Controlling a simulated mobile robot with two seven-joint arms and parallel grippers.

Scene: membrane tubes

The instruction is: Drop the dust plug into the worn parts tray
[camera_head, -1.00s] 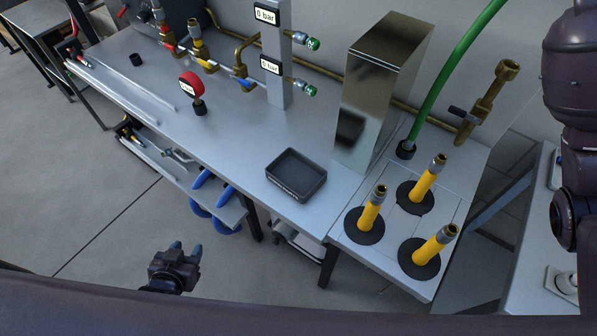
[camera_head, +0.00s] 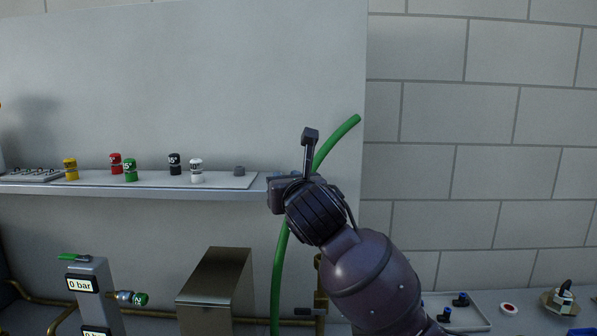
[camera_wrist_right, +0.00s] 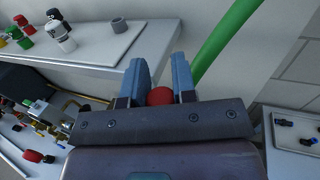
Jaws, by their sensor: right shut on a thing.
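My right gripper (camera_head: 285,178) is raised near the right end of a wall shelf, its tips partly hidden by its own wrist in the head view. In the right wrist view its two blue-grey fingers (camera_wrist_right: 160,72) stand on either side of a round red thing, which I take to be the dust plug (camera_wrist_right: 160,96). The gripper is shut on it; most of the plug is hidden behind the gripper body. My left gripper is not in view.
A green hose (camera_head: 278,275) rises close behind my right gripper. The shelf (camera_head: 130,190) holds several coloured caps and a grey cylinder (camera_head: 239,171). A metal box (camera_head: 215,285) and a gauge post (camera_head: 88,290) stand below. Small parts lie on a surface at lower right.

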